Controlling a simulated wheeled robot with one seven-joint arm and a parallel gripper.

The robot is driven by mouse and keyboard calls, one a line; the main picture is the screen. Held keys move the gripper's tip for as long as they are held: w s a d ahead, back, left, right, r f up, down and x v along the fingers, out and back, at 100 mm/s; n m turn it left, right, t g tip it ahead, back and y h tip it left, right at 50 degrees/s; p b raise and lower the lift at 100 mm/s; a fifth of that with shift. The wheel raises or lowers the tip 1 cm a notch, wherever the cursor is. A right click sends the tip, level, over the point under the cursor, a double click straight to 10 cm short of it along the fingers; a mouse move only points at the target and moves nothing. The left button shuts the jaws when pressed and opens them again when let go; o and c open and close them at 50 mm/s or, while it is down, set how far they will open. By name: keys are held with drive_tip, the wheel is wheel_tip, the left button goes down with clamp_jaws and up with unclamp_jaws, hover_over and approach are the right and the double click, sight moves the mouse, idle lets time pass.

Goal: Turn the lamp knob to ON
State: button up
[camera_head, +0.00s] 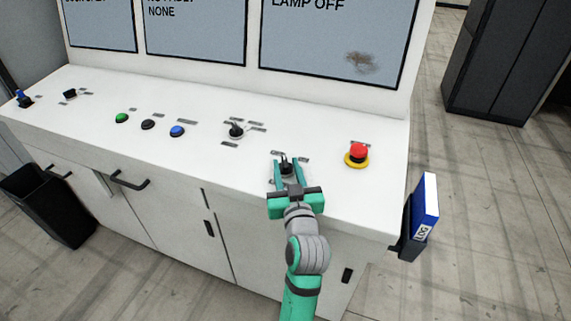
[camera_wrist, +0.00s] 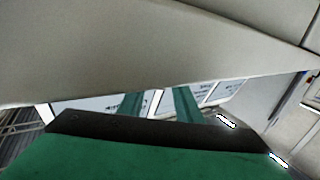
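A small black knob (camera_head: 286,167) stands on the white console top (camera_head: 205,160), with small label plates around it. My gripper (camera_head: 287,168) is over the console's right part, its two green fingers apart on either side of this knob. Whether the fingers touch the knob cannot be told. In the wrist view the two green fingers (camera_wrist: 158,104) are also apart, and the knob does not show there. A screen (camera_head: 335,35) above the console reads "LAMP OFF". A second black knob (camera_head: 236,130), with several labels around it, stands further left.
A red mushroom button on a yellow ring (camera_head: 357,156) stands to the right of my gripper. Green (camera_head: 122,118), black (camera_head: 148,125) and blue (camera_head: 177,131) buttons are to the left. A blue binder (camera_head: 425,205) is at the console's right side.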

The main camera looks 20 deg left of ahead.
drive_tip(key=shift+x, duration=0.85)
drive_tip(key=shift+c, duration=0.3)
clamp_jaws()
drive_tip(key=shift+a, duration=0.1)
